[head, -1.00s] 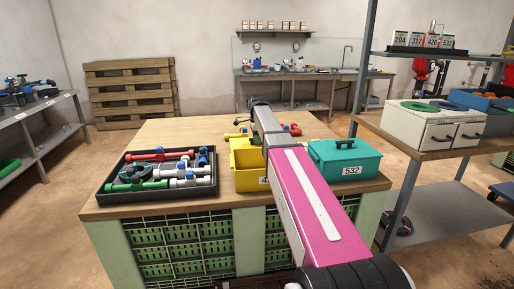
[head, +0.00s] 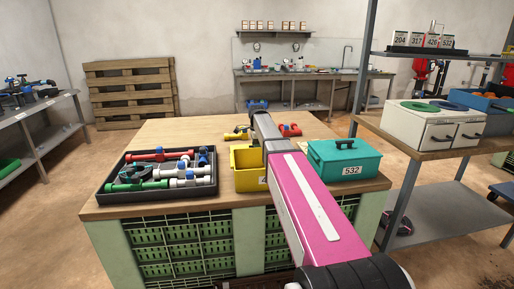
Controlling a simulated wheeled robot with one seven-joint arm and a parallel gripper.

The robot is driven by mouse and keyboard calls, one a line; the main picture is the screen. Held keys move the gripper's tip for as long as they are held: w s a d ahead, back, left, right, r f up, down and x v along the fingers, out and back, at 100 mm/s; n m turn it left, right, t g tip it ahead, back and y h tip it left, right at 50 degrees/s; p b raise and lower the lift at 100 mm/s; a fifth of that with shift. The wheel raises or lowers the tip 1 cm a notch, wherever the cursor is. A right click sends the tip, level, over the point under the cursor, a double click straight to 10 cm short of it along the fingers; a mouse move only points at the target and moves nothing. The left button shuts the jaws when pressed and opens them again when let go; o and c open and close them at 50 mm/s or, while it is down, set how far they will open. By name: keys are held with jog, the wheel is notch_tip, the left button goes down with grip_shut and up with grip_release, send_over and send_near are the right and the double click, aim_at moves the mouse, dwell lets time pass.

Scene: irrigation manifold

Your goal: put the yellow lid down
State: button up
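An open yellow box (head: 247,167) stands near the front of the wooden table, partly covered by my arm; its label is mostly hidden. I cannot make out a separate yellow lid. My pink and grey arm reaches forward over the table and hides what lies behind it. My gripper is hidden beyond the arm's far end, so I cannot see its fingers or whether it holds anything. A teal box (head: 344,160) marked 532, with its teal lid on, stands to the right of the arm.
A black tray (head: 157,195) of pipe fittings and valves fills the table's left front. A yellow fitting (head: 236,135) and a red fitting (head: 290,130) lie farther back. The wooden table top (head: 180,133) is bare at back left. A shelf post (head: 365,75) rises at right.

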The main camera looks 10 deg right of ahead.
jog(key=shift+r, duration=0.1)
notch_tip(320, 180, up, 12)
dwell(0.5)
